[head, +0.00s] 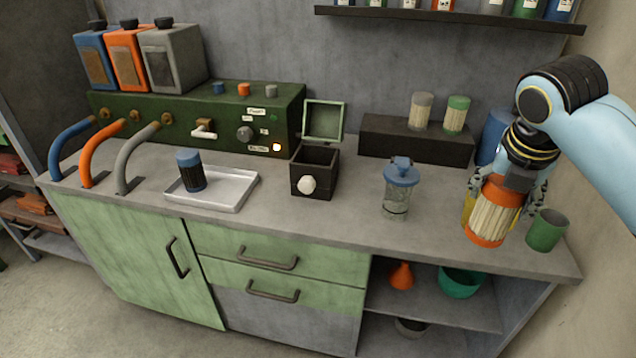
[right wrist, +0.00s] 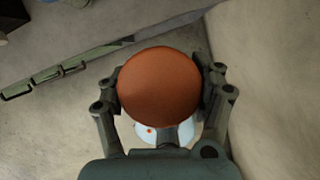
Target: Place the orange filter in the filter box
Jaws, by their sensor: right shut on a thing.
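The orange filter (head: 493,213), with orange end caps and a pale pleated middle, is upright at the right end of the counter. My right gripper (head: 508,187) is shut around its upper part from above. In the right wrist view the filter's round orange top (right wrist: 159,85) sits between the two fingers of the right gripper (right wrist: 160,90). Whether its bottom touches the counter I cannot tell. The filter box (head: 313,172) is likely the small dark box with a white knob and its green lid open, at mid-counter. My left gripper is not in view.
A green cup (head: 545,230) stands just right of the filter, and a yellow thing is partly hidden behind it. A clear jar with a blue lid (head: 399,187) stands between filter and box. A white tray (head: 226,189) holds a blue-capped filter (head: 191,172). A dark block (head: 385,140) bears two filters.

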